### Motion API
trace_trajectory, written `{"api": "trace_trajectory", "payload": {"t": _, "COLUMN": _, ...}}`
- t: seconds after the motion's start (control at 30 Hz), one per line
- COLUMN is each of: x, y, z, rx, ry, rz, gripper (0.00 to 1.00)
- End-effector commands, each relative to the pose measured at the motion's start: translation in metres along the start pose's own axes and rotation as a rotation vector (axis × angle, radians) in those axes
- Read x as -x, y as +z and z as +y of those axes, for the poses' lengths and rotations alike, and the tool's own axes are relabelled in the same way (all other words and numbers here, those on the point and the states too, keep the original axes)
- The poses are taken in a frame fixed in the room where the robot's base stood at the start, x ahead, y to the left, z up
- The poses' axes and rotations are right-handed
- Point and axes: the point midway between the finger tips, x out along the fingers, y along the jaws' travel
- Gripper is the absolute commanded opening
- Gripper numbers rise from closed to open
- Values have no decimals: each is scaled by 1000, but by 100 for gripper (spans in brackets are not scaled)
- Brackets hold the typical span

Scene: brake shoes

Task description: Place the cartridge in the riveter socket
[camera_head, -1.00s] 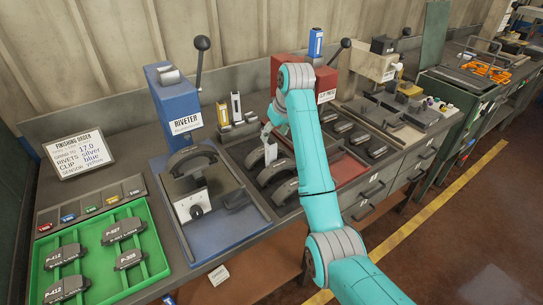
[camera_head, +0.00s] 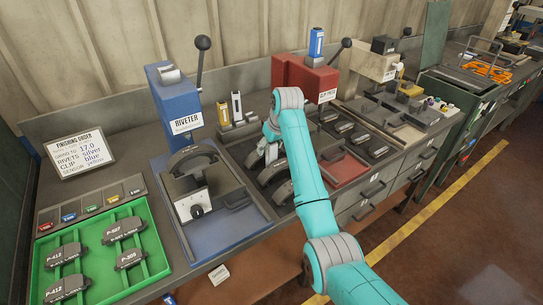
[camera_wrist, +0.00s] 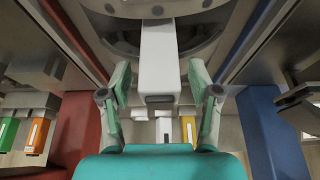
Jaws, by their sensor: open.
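A white cartridge (camera_head: 271,153) stands among the dark brake shoes on the bench, partly hidden by my arm. In the wrist view the white cartridge (camera_wrist: 158,55) lies between my finger pads, with a gap on each side. My gripper (camera_wrist: 159,84) is open around it and not closed on it; in the head view my gripper (camera_head: 267,138) is mostly hidden by my wrist. The blue riveter (camera_head: 175,105) stands to the left, with a grey metal piece (camera_head: 168,74) on its top; I cannot tell the socket's details.
A rack (camera_head: 238,128) with upright cartridges stands behind, between the riveter and the red clip press (camera_head: 303,78). A blue cartridge (camera_head: 316,42) is on the press. A long lever (camera_head: 200,65) rises beside the riveter. A green tray (camera_head: 155,251) holds labelled shoes at the left.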

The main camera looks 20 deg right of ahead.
Motion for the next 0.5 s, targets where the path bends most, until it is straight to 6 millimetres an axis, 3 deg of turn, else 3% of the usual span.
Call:
{"api": "trace_trajectory", "payload": {"t": 0.03, "x": 0, "y": 0, "z": 0, "rx": 0, "ry": 0, "rz": 0, "gripper": 57}}
{"api": "trace_trajectory", "payload": {"t": 0.27, "x": 0, "y": 0, "z": 0, "rx": 0, "ry": 0, "rz": 0, "gripper": 0}}
{"api": "trace_trajectory", "payload": {"t": 0.5, "x": 1, "y": 0, "z": 0, "rx": 0, "ry": 0, "rz": 1, "gripper": 0}}
